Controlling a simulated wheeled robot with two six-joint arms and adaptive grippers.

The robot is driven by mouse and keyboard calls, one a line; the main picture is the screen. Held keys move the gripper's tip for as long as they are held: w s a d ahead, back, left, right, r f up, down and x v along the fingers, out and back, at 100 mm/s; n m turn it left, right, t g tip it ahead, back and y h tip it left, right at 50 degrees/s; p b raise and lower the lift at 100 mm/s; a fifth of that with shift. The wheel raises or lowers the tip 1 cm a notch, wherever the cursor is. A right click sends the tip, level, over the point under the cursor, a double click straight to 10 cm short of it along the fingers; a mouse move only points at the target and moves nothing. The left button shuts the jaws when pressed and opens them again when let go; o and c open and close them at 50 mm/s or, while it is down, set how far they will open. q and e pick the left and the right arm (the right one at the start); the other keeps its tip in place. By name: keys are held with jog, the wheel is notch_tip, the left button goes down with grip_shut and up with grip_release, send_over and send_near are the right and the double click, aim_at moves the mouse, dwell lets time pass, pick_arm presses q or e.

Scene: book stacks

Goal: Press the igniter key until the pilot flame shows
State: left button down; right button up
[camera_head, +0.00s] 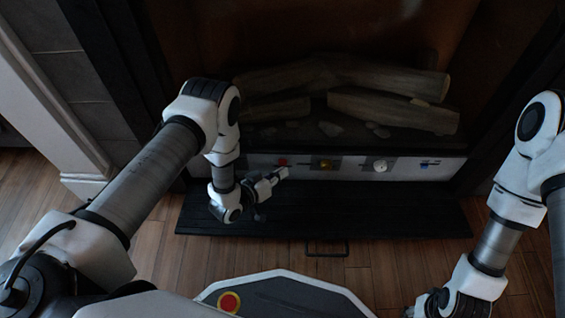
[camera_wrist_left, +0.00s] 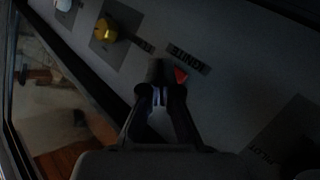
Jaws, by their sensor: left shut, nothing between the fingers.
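The red igniter key (camera_head: 283,162) is on the pale control strip (camera_head: 303,160) under the fireplace logs. In the left wrist view a red corner of the key (camera_wrist_left: 181,75) shows right beside my fingertips, next to an "IGNITE" label; the rest is hidden behind them. My left gripper (camera_head: 284,173) is shut and empty, its tips at the key; it also shows in the left wrist view (camera_wrist_left: 160,76). I cannot tell whether they touch the key. No flame shows at the logs (camera_head: 390,108).
A brass knob (camera_head: 325,164), a white knob (camera_head: 380,166) and a small blue part (camera_head: 428,163) sit further right on the strip. A dark hearth slab (camera_head: 370,212) with a metal handle (camera_head: 327,252) at its front lies below. The slab's right side is clear.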

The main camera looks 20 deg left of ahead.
pick_arm(q)
jog(key=shift+w, duration=0.1)
jog(key=shift+w+a, duration=0.1)
jog(key=shift+w, duration=0.2)
jog(key=shift+w+a, duration=0.1)
jog(key=shift+w, duration=0.25)
dwell(0.7)
jog(key=shift+s+d+p, duration=0.2)
jog(key=shift+s+p, duration=0.2)
jog(key=shift+s, duration=0.35)
